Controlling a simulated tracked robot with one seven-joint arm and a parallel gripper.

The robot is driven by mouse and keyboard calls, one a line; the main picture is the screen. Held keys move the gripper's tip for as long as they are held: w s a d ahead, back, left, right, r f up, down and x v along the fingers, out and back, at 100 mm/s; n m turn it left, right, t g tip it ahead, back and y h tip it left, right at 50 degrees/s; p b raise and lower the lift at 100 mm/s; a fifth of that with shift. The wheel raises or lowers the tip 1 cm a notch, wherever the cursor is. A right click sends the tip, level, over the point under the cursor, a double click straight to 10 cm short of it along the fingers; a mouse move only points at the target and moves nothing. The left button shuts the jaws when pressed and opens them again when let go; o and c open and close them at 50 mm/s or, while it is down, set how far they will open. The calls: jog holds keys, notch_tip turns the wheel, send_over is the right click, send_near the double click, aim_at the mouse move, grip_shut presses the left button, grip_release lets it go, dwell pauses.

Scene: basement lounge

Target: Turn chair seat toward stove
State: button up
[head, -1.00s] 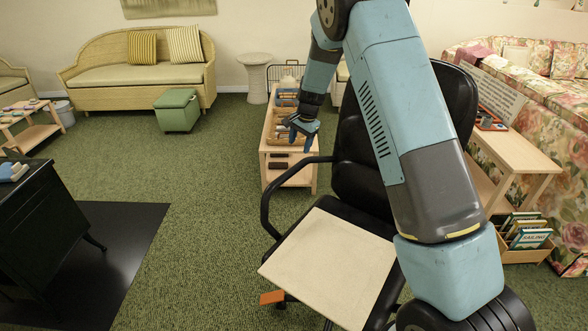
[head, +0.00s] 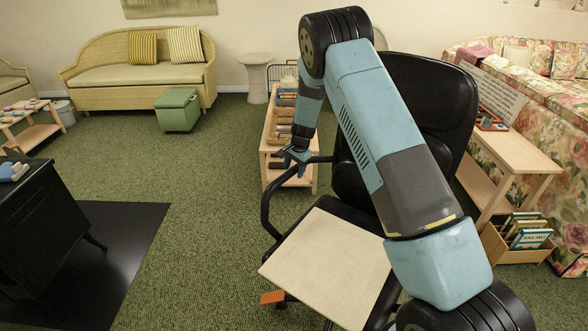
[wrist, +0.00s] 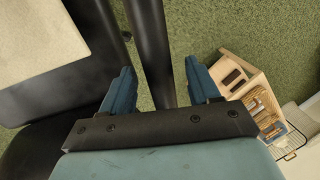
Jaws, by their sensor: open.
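The black office chair (head: 432,105) stands in the middle right of the head view, with a flat beige pad (head: 330,265) on its seat. Its seat front faces the lower left of the picture. My gripper (head: 295,160) is open at the chair's curved left armrest (head: 265,208). In the wrist view the black armrest tube (wrist: 150,45) runs between the two spread blue fingers of my gripper (wrist: 161,84). Whether a finger touches it I cannot tell. The black stove (head: 45,225) is at the left edge of the head view. My arm hides part of the chair.
The stove stands on a black floor mat (head: 128,225). A low wooden shelf (head: 268,150) is just behind my gripper. A wooden side table (head: 515,155) and a book crate (head: 495,245) stand right of the chair. Green carpet (head: 195,240) lies clear between mat and chair.

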jog(key=shift+c, duration=0.4)
grip_shut()
dwell(0.4)
